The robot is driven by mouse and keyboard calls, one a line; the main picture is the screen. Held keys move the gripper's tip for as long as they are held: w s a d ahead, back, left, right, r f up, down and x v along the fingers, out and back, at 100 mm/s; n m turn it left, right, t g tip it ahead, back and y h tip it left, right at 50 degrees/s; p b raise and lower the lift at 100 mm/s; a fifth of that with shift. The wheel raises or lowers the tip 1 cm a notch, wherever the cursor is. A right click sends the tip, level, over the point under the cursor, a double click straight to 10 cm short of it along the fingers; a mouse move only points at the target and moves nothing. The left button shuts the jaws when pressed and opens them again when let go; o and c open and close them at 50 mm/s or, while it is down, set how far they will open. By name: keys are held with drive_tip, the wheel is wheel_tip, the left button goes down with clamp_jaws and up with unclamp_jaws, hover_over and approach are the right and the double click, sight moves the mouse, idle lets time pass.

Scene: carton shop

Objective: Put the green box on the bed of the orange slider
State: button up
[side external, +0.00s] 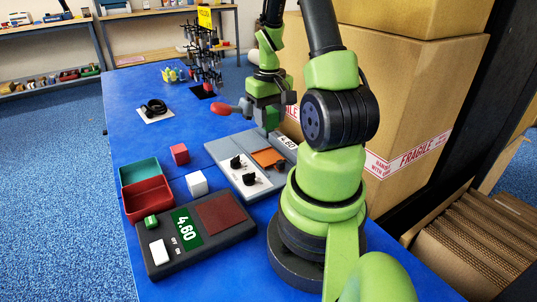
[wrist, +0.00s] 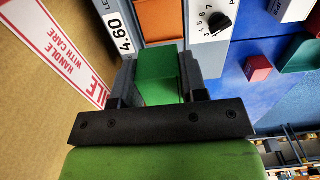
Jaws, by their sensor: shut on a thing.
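My gripper (side external: 267,108) is above the far end of a grey panel (side external: 222,153), pointing down. It is shut on the green box (wrist: 157,72), which shows between both fingers (wrist: 164,88) in the wrist view. In the side view the green box (side external: 270,119) is partly hidden by the fingers. The orange slider (side external: 266,158) lies in the panel, just nearer the side camera than the box. It also shows in the wrist view (wrist: 160,18), right beyond the box. I cannot tell whether the box touches the panel.
Black knobs (side external: 248,179) stand up on the panel. A red cube (side external: 180,154), a white cube (side external: 197,184), teal and red trays (side external: 148,201) and a dark 4.60 display unit (side external: 221,240) are nearby. Large cartons (side external: 410,100) stand close to the right.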

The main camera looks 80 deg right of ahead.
sight(270, 158)
wheel_tip(270, 158, down, 9)
drive_tip(key=shift+f, duration=0.1)
idle(0.3)
drive_tip(key=o, duration=1)
drive_tip(key=shift+f, duration=0.1)
